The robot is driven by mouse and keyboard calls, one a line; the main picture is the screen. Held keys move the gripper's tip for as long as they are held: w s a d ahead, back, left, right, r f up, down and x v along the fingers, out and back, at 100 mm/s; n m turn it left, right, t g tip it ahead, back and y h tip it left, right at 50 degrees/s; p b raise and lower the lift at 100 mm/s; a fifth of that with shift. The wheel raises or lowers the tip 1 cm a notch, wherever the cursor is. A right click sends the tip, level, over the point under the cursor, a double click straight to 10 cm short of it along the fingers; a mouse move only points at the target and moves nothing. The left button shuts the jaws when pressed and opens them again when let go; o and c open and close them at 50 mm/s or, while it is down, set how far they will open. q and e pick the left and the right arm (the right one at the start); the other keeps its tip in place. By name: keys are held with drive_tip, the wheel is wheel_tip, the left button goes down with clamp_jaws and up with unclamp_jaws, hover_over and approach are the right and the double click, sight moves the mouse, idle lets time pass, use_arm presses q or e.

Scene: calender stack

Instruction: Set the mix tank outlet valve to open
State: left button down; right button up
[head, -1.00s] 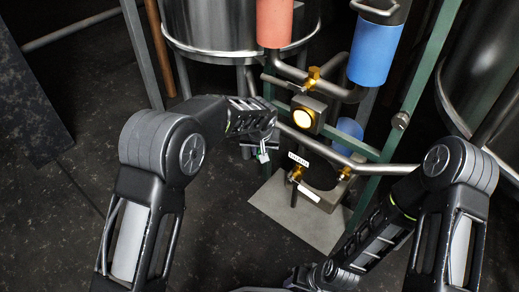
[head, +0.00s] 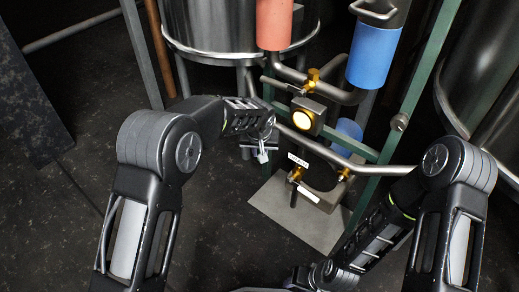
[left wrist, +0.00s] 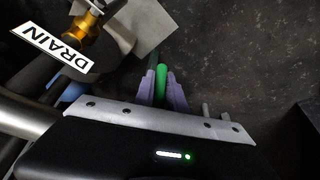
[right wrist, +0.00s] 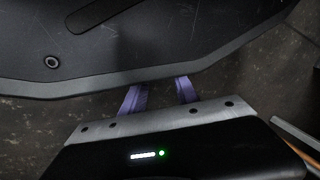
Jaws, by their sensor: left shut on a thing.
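My left gripper (left wrist: 160,88) is shut on a green lever handle (left wrist: 161,82), which lies between its purple fingers in the left wrist view. I cannot see the valve body this handle belongs to, nor a label on it. In the head view my left gripper (head: 262,150) is small and dark, left of the pipework. A brass drain valve (left wrist: 88,22) with a DRAIN label (left wrist: 52,47) is to its left in the left wrist view. My right gripper (right wrist: 160,94) is open, its fingers apart with nothing between them, close to a dark panel-like surface.
A steel tank (head: 225,32) stands behind the pipes. A brass valve (head: 312,78) and a lit round gauge (head: 302,119) are above the lower brass valves (head: 297,173). A green frame post (head: 385,160) rises at the right. Open floor (head: 80,200) is at the left.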

use_arm(q)
drive_tip(key=shift+s+d+r+n+g+h+p, duration=0.3)
drive_tip(key=shift+d+g+h+p, duration=0.25)
drive_tip(key=shift+h+p, duration=0.35)
drive_tip(key=shift+s+d+r+n+g+h+p, duration=0.15)
drive_tip(key=shift+s+d+g+h+p, duration=0.25)
drive_tip(key=shift+g+h+p, duration=0.4)
drive_tip(key=shift+s+d+r+n+g+h+p, duration=0.15)
drive_tip(key=shift+s+d+r+g+h+p, duration=0.25)
drive_tip(key=shift+h+p, duration=0.6)
drive_tip(key=shift+w+d+f, duration=0.1)
drive_tip(key=c, duration=1.4)
unclamp_jaws()
